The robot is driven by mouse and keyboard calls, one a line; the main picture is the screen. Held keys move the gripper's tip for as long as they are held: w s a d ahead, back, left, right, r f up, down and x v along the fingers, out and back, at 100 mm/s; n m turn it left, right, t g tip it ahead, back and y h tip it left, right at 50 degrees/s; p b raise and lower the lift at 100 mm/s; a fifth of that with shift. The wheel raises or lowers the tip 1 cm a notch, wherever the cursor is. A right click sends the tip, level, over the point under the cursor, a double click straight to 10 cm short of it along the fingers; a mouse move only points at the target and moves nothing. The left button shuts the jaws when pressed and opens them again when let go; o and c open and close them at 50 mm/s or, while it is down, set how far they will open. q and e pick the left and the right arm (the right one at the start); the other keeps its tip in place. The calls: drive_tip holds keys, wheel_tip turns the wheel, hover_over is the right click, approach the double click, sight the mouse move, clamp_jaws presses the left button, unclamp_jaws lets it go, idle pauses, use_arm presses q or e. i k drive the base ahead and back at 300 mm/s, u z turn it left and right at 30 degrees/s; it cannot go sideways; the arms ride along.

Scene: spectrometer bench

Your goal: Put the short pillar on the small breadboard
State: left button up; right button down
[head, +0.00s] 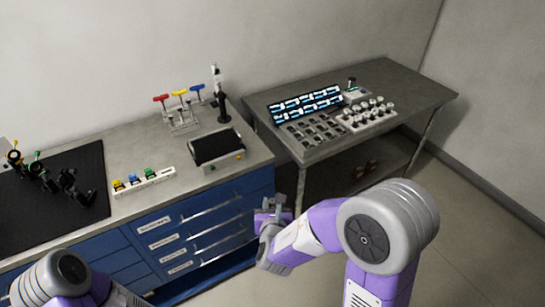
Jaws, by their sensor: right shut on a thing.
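My right gripper (274,205) is in front of the blue cabinet's right end, below the bench top. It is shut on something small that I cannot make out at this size. I cannot pick out the short pillar for certain. I cannot tell for certain which plate is the small breadboard; a small pale plate (357,94) with a dark post stands at the back of the right table. My left arm shows at the bottom left, and its gripper is out of view.
The blue cabinet (130,262) carries a black board (85,160) with several mounts, a strip of coloured pieces (145,181), a black-topped box (215,147) and coloured-handled tools (180,97). The grey right table (425,85) holds a lit panel (306,104) and a knobbed rack (366,116). Its right end is clear.

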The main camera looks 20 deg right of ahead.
sight(216, 144)
drive_tip(key=z, duration=0.55)
drive_tip(key=k, duration=0.75)
drive_tip(key=z, duration=0.9)
drive_tip(key=i, duration=1.1)
drive_tip(key=u, duration=1.15)
drive_tip(key=i, duration=0.65)
drive_tip(key=u, duration=0.65)
drive_tip(key=i, duration=0.45)
